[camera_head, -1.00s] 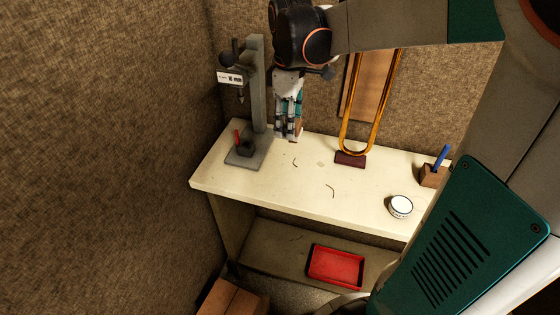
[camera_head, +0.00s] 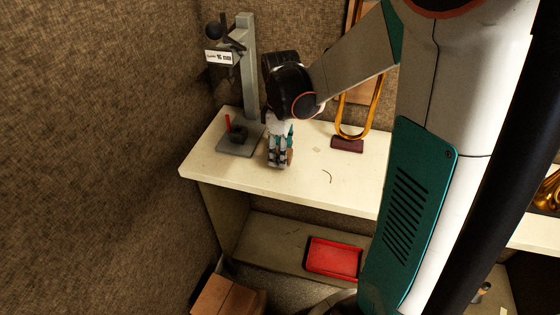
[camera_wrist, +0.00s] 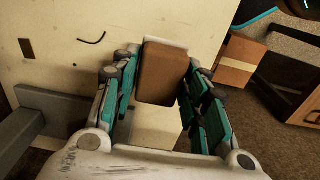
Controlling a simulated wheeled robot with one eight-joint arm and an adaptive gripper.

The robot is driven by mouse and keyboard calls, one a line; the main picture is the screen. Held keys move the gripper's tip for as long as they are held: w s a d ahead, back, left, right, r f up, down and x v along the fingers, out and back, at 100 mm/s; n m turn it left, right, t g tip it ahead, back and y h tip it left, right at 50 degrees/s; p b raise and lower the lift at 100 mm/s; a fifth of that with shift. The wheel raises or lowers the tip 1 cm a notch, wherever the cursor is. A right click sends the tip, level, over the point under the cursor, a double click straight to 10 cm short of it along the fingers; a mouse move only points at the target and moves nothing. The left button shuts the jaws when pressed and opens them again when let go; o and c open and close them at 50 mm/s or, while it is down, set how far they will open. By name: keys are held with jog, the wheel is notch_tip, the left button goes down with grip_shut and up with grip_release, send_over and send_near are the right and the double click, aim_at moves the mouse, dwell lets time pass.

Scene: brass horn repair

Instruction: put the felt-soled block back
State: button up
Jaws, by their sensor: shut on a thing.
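My gripper (camera_head: 278,162) is over the cream bench top, right of the grey stand and near the front edge. In the wrist view my gripper (camera_wrist: 162,85) is shut on the brown felt-soled block (camera_wrist: 163,72), with a pale layer along its far end. A brown bit of the block (camera_head: 290,157) shows beside the fingers in the head view. I cannot tell whether the block touches the bench.
The grey stand (camera_head: 249,75) has a base holding a dark piece with a red tip. A brass slide (camera_head: 352,127) stands on a dark red foot (camera_head: 347,145). A red tray (camera_head: 333,257) lies on the lower shelf. A cardboard box (camera_head: 228,297) is on the floor.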

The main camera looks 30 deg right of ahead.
jog(key=shift+f+b, duration=0.5)
jog(key=shift+f, duration=1.25)
jog(key=shift+f, duration=0.15)
jog(key=o, duration=0.9)
jog(key=shift+o, duration=0.2)
notch_tip(320, 180, up, 12)
jog(key=p, duration=0.4)
jog(key=shift+r, duration=0.2)
